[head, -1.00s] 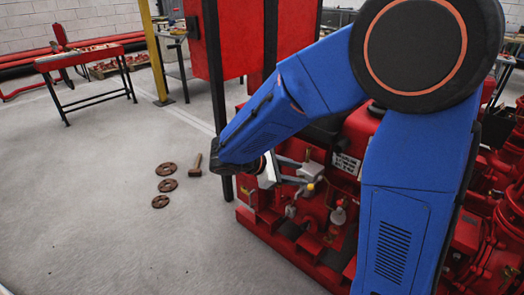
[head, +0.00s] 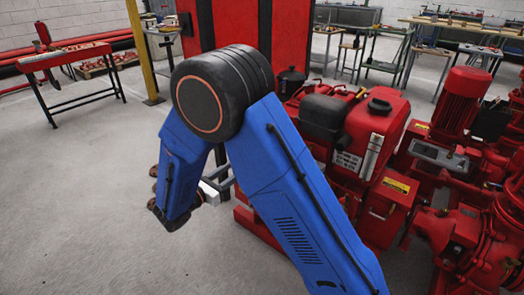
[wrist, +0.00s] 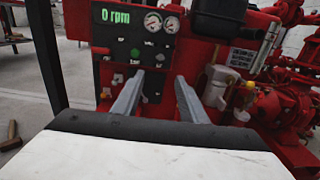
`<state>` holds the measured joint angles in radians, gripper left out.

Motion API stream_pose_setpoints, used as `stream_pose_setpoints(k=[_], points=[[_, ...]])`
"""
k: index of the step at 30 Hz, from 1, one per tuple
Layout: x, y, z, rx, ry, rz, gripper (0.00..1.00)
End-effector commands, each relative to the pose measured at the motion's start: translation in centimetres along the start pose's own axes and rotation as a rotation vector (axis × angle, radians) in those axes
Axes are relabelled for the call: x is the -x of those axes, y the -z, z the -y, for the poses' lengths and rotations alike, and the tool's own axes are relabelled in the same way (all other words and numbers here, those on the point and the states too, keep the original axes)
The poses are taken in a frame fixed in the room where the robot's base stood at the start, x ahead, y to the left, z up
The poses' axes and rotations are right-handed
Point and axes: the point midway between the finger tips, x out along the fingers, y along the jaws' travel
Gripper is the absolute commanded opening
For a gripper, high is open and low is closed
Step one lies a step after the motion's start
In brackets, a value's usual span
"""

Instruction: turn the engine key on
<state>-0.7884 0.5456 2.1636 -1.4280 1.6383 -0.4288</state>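The engine's control panel (wrist: 108,72) fills the upper middle of the wrist view, with a green "0 rpm" display (wrist: 116,16), two round gauges (wrist: 162,23) and a green button (wrist: 135,53). Small dark switches sit around the button; I cannot tell which one is the engine key. My gripper (wrist: 156,88) points at the panel, its two grey fingers apart with nothing seen between them. In the head view, part of my gripper (head: 216,184) shows beside the red engine (head: 375,125), mostly behind my blue arm. The panel's face is hidden there.
A dark post (wrist: 46,60) stands close left of the panel. A white container (wrist: 216,86) and red pipework are on the right. A hammer (wrist: 12,135) lies on the floor at left. A red bench (head: 70,57) stands far left, with open floor before it.

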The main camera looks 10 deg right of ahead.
Motion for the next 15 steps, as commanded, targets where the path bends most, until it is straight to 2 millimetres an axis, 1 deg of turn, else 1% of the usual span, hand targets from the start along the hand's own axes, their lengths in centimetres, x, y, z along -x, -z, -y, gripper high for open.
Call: stream_pose_setpoints(k=[5, 15], points=[[-2.6, 0.0, 0.1, 0.0, 0.005, -0.001, 0.39], [-8.5, 0.0, 0.2, 0.0, 0.006, -0.001, 0.39]])
